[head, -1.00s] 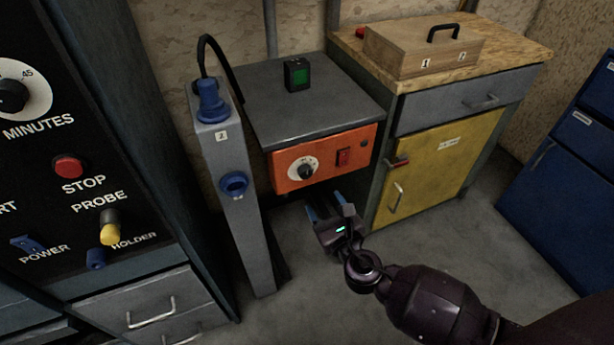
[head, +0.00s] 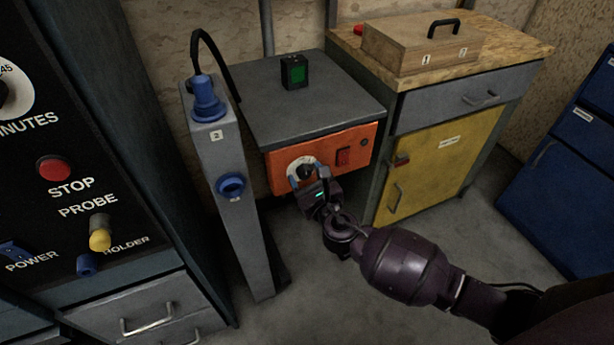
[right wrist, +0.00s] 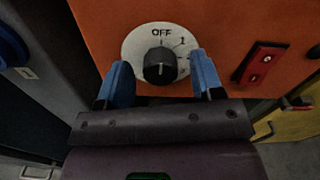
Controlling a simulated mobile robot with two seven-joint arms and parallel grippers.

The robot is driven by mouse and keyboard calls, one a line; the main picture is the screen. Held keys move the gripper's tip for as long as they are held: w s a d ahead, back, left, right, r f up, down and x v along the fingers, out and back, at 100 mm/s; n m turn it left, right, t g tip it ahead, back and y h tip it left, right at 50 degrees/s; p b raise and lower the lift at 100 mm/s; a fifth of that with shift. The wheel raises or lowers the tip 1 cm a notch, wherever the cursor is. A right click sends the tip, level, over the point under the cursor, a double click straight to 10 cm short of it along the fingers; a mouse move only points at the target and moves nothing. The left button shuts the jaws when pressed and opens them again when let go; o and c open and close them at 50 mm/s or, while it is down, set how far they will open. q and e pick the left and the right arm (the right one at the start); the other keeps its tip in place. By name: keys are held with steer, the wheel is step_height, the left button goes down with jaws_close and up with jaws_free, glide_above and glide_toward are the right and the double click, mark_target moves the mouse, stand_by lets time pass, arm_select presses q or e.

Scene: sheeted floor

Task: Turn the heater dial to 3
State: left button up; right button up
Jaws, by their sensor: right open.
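The heater dial is a black knob (right wrist: 159,66) on a white round scale (right wrist: 136,42) on an orange panel (right wrist: 100,20). In the right wrist view its pointer is up, toward OFF; the other marks are partly hidden. My right gripper (right wrist: 162,82) is open, with one blue finger on each side of the knob and gaps visible to it. In the head view the right gripper (head: 309,175) is in front of the orange panel (head: 350,138) and covers part of the white scale (head: 294,167). My left gripper is not in view.
A red switch (head: 343,157) sits right of the dial. A grey post (head: 232,165) with blue probe parts stands close on the left. A small box with a green screen (head: 294,71) is on the heater top. A yellow-door cabinet (head: 435,160) stands to the right.

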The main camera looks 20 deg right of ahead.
steer(key=shift+c, duration=0.2)
steer(key=c, duration=0.9)
